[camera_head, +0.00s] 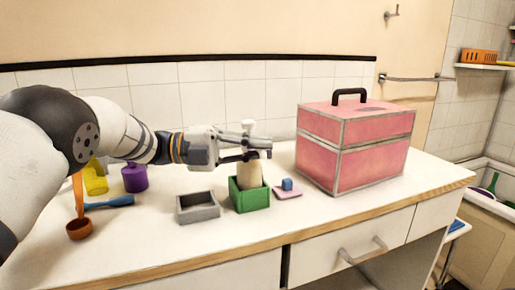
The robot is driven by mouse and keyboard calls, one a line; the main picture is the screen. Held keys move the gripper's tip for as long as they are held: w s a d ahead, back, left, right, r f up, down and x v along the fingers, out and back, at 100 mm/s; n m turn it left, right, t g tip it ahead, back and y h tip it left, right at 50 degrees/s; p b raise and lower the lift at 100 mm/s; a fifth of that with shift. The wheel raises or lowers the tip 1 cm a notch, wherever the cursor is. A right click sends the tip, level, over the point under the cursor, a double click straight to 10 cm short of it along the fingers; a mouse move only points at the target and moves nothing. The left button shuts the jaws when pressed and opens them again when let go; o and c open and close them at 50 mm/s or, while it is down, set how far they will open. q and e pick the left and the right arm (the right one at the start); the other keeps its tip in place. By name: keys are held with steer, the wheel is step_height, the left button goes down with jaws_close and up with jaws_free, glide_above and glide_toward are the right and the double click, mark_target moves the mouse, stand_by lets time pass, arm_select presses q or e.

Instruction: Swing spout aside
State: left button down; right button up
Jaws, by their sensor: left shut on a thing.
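My left gripper (262,148) reaches in from the left over the counter. It is shut on a cream-coloured upright object (249,174), whose lower part stands in or just above a small green open box (250,200). A white knob-like top (248,128) shows just above the fingers and seems to belong to the same object. The fingers hide the object's middle. I cannot make out a tap spout in this view. My right gripper is out of view.
A pink case (357,150) stands right of the gripper. A grey tray (198,207), a pink pad (289,194) with a blue block (287,184), a purple container (134,178) and a blue-handled tool (110,202) lie on the counter (150,245). A basin (490,205) is far right.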

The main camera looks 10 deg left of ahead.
arm_select(q)
steer(key=c, duration=1.6)
jaws_free()
steer(key=s+a, duration=0.2)
steer(key=a, duration=1)
steer(key=shift+d+f, duration=0.1)
